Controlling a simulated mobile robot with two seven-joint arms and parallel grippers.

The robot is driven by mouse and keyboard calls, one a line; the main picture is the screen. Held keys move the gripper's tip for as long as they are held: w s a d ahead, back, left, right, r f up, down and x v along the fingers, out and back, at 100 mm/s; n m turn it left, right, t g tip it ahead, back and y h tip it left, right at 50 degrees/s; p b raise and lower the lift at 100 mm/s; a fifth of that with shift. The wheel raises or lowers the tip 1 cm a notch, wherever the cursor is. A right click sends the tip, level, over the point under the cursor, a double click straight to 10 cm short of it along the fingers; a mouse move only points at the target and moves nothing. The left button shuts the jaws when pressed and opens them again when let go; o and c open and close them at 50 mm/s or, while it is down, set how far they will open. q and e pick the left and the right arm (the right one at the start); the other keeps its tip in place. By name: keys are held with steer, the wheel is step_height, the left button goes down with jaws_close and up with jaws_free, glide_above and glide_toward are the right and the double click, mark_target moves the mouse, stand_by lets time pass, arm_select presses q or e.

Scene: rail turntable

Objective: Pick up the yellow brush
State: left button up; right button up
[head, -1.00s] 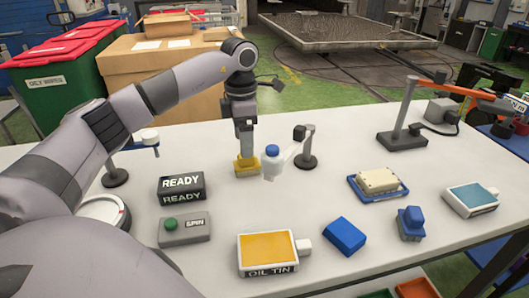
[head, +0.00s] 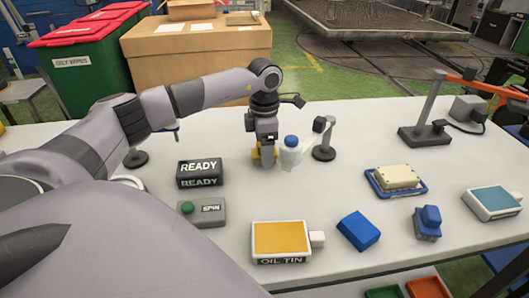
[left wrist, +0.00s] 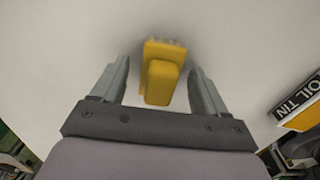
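The yellow brush (left wrist: 162,78) stands on the white table, its bristles at the far end in the left wrist view. My left gripper (left wrist: 160,82) is open, with one finger on each side of the brush and a visible gap to each. In the head view the left gripper (head: 265,160) points down at the brush (head: 255,153) and hides most of it; only yellow edges show. My right gripper is not in view.
A white bottle with a blue cap (head: 290,155) stands close right of the gripper, beside a small grey stand (head: 324,150). The READY sign (head: 200,173), SPIN button box (head: 203,212), oil tin (head: 281,240) and blue block (head: 358,230) are nearer.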

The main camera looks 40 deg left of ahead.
arm_select(q)
steer(key=c, duration=1)
steer(key=shift+c, duration=0.2)
steer(key=shift+r, duration=0.1)
step_height(320, 180, up, 20)
steer(key=p, duration=0.1)
steer(key=shift+p, duration=0.35)
steer(key=shift+o, duration=0.8)
